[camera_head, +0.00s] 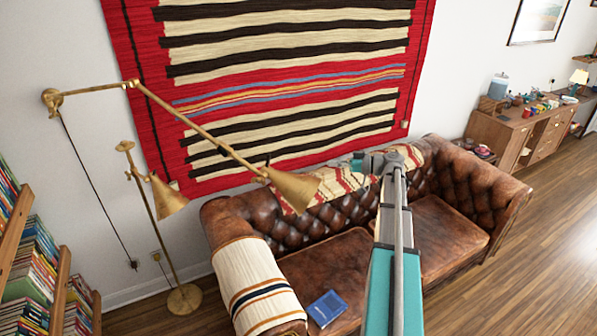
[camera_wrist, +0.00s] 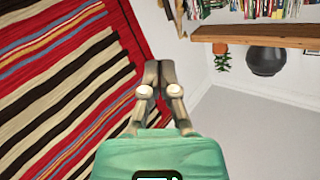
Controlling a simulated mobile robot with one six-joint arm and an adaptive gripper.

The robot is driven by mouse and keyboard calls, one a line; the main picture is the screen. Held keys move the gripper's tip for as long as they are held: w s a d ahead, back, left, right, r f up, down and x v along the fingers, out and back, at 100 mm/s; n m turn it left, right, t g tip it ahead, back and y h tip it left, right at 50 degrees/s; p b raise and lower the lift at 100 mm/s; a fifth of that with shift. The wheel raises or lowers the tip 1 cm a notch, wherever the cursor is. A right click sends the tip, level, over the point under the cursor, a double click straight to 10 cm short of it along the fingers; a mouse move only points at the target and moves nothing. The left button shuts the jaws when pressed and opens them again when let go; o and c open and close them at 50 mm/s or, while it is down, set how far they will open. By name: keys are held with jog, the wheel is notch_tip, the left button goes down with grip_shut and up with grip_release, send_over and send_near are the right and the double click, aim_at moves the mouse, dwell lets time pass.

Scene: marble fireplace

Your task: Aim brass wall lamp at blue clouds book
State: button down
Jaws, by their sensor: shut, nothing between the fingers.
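The brass wall lamp (camera_head: 293,189) is fixed to the white wall at the left. Its long jointed arm reaches right in front of the rug, and its cone shade hangs over the sofa, opening down and to the right. The blue book (camera_head: 327,308) lies flat on the sofa's left seat cushion, below the shade; its cover picture is too small to make out. My gripper (camera_head: 343,163) is to the right of the shade and a little above it, apart from it in the picture. In the wrist view my gripper (camera_wrist: 158,70) is shut and empty; the lamp is not seen there.
A brass floor lamp (camera_head: 167,195) stands close left of the wall lamp's shade. The leather sofa (camera_head: 470,200) has a striped throw (camera_head: 258,285) on its left arm. Bookshelves (camera_head: 62,285) stand at the left. The wrist view shows a dark vase (camera_wrist: 267,61).

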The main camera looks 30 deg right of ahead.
jog(key=shift+a, duration=0.1)
jog(key=b, duration=0.2)
send_near(291, 174)
jog(key=w+a, duration=0.1)
jog(key=w+a+r, duration=0.1)
jog(key=w, duration=0.1)
jog(key=w+a+r, duration=0.1)
jog(key=a, duration=0.1)
jog(key=shift+w+r, duration=0.15)
jog(key=shift+s+a+f+b, duration=0.1)
jog(key=shift+a+f+b, duration=0.1)
jog(key=shift+f+b, duration=0.55)
jog(key=shift+s+a+f+b, duration=0.15)
jog(key=shift+a+f+b, duration=0.05)
jog(key=shift+f+b, duration=0.55)
jog(key=shift+a, duration=0.1)
